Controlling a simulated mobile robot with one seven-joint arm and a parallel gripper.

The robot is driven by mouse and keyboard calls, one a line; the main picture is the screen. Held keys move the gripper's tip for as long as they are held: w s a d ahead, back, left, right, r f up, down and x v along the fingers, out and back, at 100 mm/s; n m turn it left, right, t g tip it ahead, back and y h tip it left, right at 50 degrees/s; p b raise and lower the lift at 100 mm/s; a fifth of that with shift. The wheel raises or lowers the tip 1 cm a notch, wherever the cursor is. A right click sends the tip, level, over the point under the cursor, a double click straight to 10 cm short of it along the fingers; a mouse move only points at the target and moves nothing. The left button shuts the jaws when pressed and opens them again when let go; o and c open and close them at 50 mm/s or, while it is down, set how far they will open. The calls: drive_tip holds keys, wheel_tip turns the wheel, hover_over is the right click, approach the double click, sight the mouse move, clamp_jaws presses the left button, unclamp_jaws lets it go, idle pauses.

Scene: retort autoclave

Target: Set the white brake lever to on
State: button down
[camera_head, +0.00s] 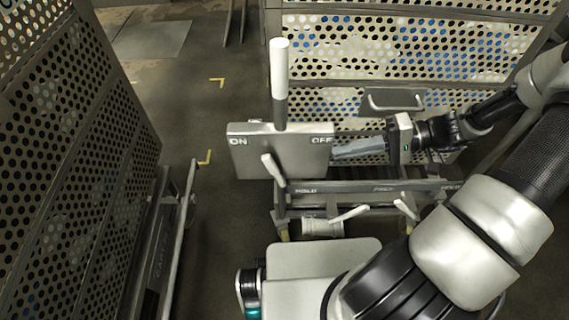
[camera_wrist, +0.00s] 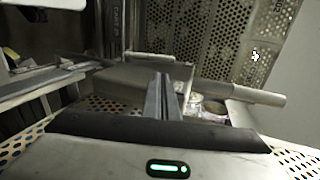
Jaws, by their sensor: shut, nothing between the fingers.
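The white brake lever (camera_head: 280,72) stands nearly upright, its grip above a grey box (camera_head: 283,160) marked ON at left and OFF at right. In the head view it is about midway between the two words. My gripper (camera_head: 336,153) reaches in from the right, its fingers shut and empty. The fingertips are by the box's right edge, near OFF and below the lever's grip; contact is unclear. In the wrist view the shut fingers (camera_wrist: 163,92) point at the box (camera_wrist: 138,82), and the lever's pale grip (camera_wrist: 242,94) extends to the right.
The box is on a cart with a perforated basket (camera_head: 420,60) behind it. Another perforated basket (camera_head: 70,130) stands at left. Clear floor (camera_head: 190,90) lies between them.

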sight(274, 162)
drive_tip(key=b+x, duration=0.2)
drive_tip(key=x, duration=1.1)
drive_tip(key=shift+a, duration=0.4)
drive_tip(key=shift+a+r, duration=0.15)
drive_tip(key=a+h, duration=0.3)
drive_tip(key=shift+a+f+h+p, duration=0.2)
drive_tip(key=shift+f+h+p, duration=0.1)
drive_tip(key=shift+f+p, duration=0.1)
drive_tip(key=shift+a+r, duration=0.1)
drive_tip(key=shift+a, duration=0.1)
drive_tip(key=shift+r, duration=0.2)
